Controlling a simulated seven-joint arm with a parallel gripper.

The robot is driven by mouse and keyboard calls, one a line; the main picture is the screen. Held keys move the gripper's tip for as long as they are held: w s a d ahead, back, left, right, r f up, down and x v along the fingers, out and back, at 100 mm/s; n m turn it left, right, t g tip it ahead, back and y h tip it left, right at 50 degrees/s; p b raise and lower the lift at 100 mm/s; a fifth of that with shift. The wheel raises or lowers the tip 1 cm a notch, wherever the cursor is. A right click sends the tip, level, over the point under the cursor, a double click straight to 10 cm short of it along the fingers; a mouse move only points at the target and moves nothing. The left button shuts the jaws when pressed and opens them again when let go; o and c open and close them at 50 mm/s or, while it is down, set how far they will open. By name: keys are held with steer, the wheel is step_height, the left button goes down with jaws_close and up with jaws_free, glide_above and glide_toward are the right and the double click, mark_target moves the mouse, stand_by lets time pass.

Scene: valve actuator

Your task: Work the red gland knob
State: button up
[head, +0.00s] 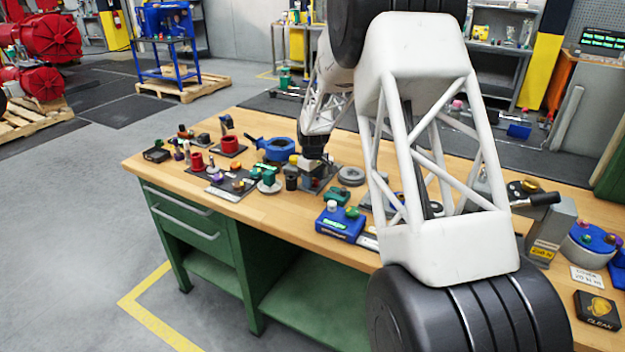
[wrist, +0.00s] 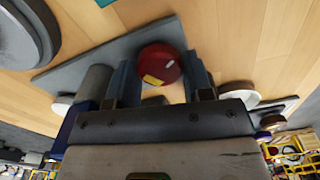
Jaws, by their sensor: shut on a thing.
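The red gland knob (wrist: 158,62) is round, with a yellow mark on its face, and sits between the two fingers of my gripper (wrist: 160,72) in the wrist view. My gripper is shut on it, one finger on each side. A grey plate (wrist: 88,62) lies behind the knob. In the head view my gripper (head: 314,147) reaches down over a small grey fixture (head: 318,183) on the workbench. The knob is hidden there by the gripper.
The wooden workbench (head: 265,225) carries many parts: a blue ring-shaped part (head: 278,150) left of the gripper, a grey disc (head: 351,176) right of it, and a blue box (head: 340,224) in front. Bare wood shows along the bench's front edge.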

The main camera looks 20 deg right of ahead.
steer(key=m, duration=1.1)
steer(key=shift+m, duration=0.4)
steer(key=m, duration=1)
steer(key=shift+m, duration=0.3)
steer(key=o, duration=0.9)
steer(key=shift+r, duration=3.9)
